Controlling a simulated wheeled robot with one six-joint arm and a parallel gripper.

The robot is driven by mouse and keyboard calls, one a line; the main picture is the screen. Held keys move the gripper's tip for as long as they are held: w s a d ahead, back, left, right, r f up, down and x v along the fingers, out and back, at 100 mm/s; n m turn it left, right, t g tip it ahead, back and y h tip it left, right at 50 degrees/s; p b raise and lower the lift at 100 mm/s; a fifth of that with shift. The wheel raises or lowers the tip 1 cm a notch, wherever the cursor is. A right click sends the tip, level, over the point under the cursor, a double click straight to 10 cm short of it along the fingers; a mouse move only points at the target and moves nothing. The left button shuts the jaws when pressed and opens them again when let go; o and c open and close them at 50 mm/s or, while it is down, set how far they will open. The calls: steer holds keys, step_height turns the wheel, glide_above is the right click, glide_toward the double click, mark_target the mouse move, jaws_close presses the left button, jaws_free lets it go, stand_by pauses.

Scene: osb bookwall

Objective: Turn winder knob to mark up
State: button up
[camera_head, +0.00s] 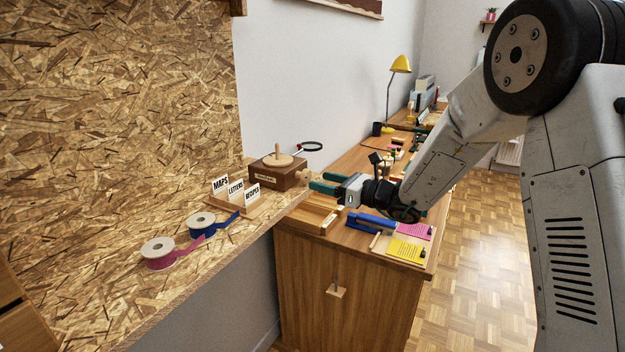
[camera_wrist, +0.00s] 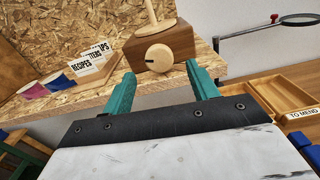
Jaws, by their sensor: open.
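The winder is a brown wooden box (camera_head: 277,174) with a pale disc and an upright peg on top, standing at the shelf's far end. It also shows in the wrist view (camera_wrist: 176,43). Its round pale wooden knob (camera_wrist: 159,58) is on the side facing my gripper. A short dark mark on the knob runs from near its centre towards the left, nearly level in the wrist view. My gripper (camera_wrist: 160,73) is open, its green fingers either side of the knob in that picture. In the head view my gripper (camera_head: 319,182) is beside the box; contact cannot be told.
A card holder (camera_head: 243,212) with labelled cards stands left of the winder. Pink (camera_head: 160,255) and blue (camera_head: 203,222) ribbon rolls lie nearer on the shelf. A magnifier ring (camera_head: 312,146) is behind the box. A blue stapler-like tool (camera_head: 371,222) lies on the cabinet below my gripper.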

mark_target(309, 178)
steer(key=shift+x, duration=2.2)
steer(key=c, duration=1)
steer(key=shift+n, duration=0.3)
steer(key=shift+f+n, duration=0.1)
steer(key=shift+n, duration=2.6)
steer(key=o, duration=1)
